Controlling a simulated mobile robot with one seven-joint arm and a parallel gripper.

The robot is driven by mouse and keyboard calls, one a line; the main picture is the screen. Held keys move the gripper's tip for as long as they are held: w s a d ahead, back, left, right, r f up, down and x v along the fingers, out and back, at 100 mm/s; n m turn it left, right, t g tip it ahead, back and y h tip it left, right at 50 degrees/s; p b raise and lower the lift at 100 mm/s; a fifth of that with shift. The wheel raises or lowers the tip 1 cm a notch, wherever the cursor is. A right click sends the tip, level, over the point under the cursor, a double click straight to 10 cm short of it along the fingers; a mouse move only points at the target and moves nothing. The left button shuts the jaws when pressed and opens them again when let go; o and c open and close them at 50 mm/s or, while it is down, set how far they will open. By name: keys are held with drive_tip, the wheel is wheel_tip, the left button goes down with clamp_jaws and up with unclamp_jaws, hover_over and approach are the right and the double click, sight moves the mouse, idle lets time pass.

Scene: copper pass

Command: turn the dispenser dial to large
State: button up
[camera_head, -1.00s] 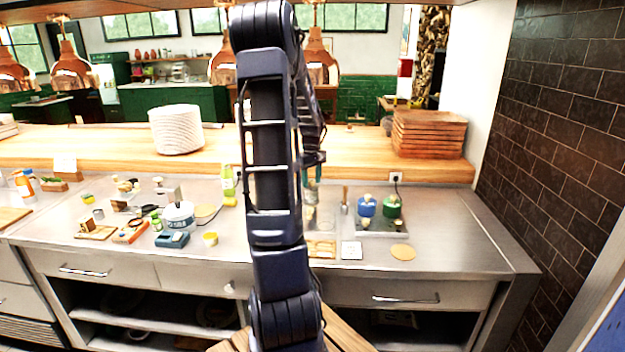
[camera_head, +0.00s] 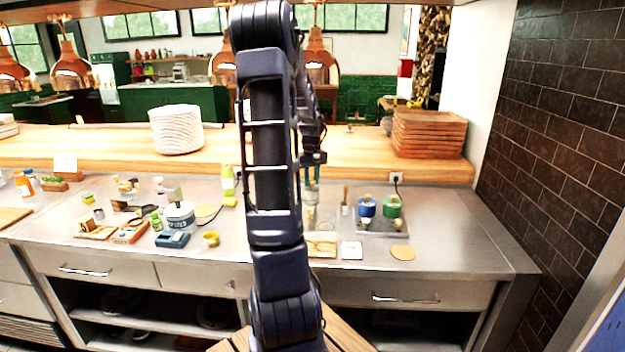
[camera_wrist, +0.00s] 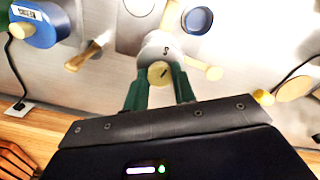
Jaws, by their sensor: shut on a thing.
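The dispenser dial (camera_wrist: 159,74) is a round yellow knob with a dark mark on its face. It sits on a pale grey dispenser body (camera_wrist: 157,44) that bears a letter that looks like S. My gripper (camera_wrist: 158,83) has green fingers on either side of the dial and is shut on it in the wrist view. In the head view my arm hides most of the dispenser and the dial. No large mark can be made out.
A blue container (camera_head: 367,206) and a green container (camera_head: 392,206) stand right of my arm. A stack of white plates (camera_head: 176,130) and a stack of wooden trays (camera_head: 428,133) are on the shelf. The steel counter (camera_head: 455,235) is clear at the right.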

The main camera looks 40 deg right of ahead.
sight(312, 180)
drive_tip(key=m, duration=0.3)
drive_tip(key=shift+d+m, duration=0.15)
drive_tip(key=shift+m, duration=0.25)
drive_tip(key=m, duration=0.3)
drive_tip(key=shift+m, duration=0.3)
drive_tip(key=m, duration=0.6)
drive_tip(key=shift+r, duration=0.1)
drive_tip(key=shift+m, duration=0.4)
drive_tip(key=shift+w, duration=0.1)
drive_tip(key=o, duration=1)
wheel_tip(312, 180, up, 11)
